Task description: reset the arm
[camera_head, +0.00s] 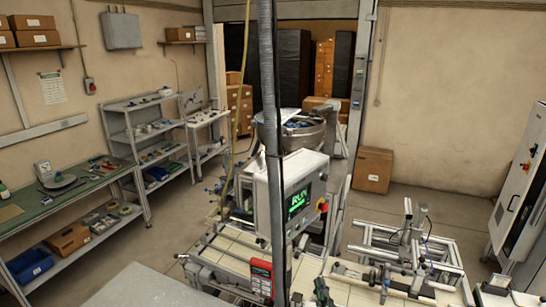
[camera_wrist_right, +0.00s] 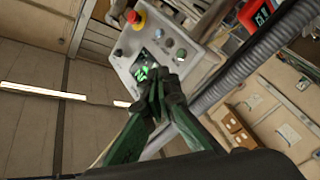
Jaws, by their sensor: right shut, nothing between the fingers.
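My right gripper (camera_wrist_right: 160,98) shows large in the right wrist view, with green finger links and dark fingertips that meet. It is shut and empty. In that view its tips overlap the control box (camera_wrist_right: 150,62), which has a lit green screen, a red-and-yellow button and several small knobs; I cannot tell the gap between them. In the head view the right gripper (camera_head: 321,291) is small and dark at the bottom, right of the grey pole. My left gripper is not in view.
The control box (camera_head: 291,188) hangs beside the grey pole (camera_head: 271,120), above a machine with a pale slatted bed (camera_head: 230,258). A metal frame (camera_head: 405,240) stands at right. Shelves (camera_head: 145,135) and a green workbench (camera_head: 75,185) line the left wall. Floor shows at right.

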